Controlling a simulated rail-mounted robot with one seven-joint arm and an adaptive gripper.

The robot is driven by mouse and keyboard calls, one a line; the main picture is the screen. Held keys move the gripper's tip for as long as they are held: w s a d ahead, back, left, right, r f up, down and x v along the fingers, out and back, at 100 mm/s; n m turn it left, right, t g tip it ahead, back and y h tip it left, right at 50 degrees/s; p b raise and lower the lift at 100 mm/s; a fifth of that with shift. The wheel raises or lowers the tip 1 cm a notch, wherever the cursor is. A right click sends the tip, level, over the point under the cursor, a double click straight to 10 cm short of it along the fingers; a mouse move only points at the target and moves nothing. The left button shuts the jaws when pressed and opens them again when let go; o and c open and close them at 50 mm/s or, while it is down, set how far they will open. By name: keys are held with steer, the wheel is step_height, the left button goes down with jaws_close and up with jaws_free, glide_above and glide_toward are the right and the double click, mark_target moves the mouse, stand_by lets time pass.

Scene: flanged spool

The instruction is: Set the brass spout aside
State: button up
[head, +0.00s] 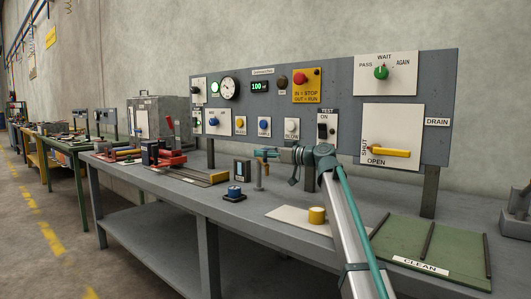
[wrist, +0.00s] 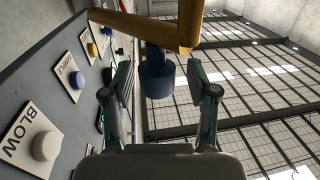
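In the wrist view, an ochre, sharply bent bar (wrist: 140,26) that looks like the brass spout runs across the top. A dark blue cylinder (wrist: 157,75) sits below it. My gripper (wrist: 158,78) is open, its fingers on either side of the cylinder with gaps showing; I cannot tell how deep the cylinder lies between them. In the head view my gripper (head: 266,153) is above the bench, in front of the panel, and I cannot make out the bent bar there. A short brass-yellow cylinder (head: 317,215) stands on a pale plate (head: 288,214).
A control panel (head: 335,100) with knobs and switches stands close behind my arm. On the bench (head: 183,186) are a blue-topped round part (head: 235,194), a small grey post (head: 258,178), a dark box (head: 242,170) and red clamps (head: 165,152). A green CLEAN tray (head: 455,250) at right looks empty.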

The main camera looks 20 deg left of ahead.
steer(key=shift+w+r, duration=0.1)
steer(key=v, duration=1.2)
